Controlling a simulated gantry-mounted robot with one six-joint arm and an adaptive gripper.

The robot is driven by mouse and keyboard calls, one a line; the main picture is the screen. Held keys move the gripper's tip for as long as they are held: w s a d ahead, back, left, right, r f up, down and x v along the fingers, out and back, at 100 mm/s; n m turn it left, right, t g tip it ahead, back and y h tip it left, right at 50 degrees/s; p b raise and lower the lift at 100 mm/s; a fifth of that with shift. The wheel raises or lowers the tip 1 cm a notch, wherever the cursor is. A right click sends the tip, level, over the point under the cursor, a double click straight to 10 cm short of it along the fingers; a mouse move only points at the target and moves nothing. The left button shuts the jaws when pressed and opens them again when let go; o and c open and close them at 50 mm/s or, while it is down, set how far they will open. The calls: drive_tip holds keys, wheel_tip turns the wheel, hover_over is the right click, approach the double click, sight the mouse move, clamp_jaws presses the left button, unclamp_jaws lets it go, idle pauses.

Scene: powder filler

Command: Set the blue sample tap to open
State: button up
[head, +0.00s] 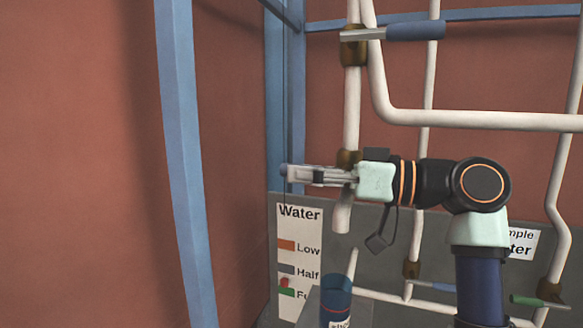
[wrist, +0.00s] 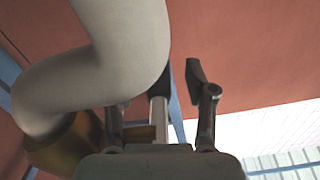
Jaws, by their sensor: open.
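My gripper (head: 305,175) points left across a brass valve (head: 348,158) on the vertical white pipe. In the wrist view, its fingers (wrist: 160,105) are apart, with a metal lever (wrist: 159,122) with a dark grip (wrist: 158,88) in line between them. Contact cannot be told. In the head view, a bluish grip end (head: 284,171) shows just past the fingertips. Another blue-handled tap (head: 435,287) sits low, near a partly hidden label (head: 522,243) reading "mple" and "ter". A third blue handle (head: 415,30) is at the top, lying horizontally.
A green-handled tap (head: 530,300) is at lower right. A "Water" panel (head: 299,255) shows Low and Half marks. A blue container (head: 336,300) stands below the pipe's open end. White pipes (head: 470,118) and a blue frame post (head: 183,150) surround the arm.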

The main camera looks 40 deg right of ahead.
sight(281, 171)
drive_tip(key=shift+x, duration=1.55)
drive_tip(key=shift+c, duration=0.4)
clamp_jaws()
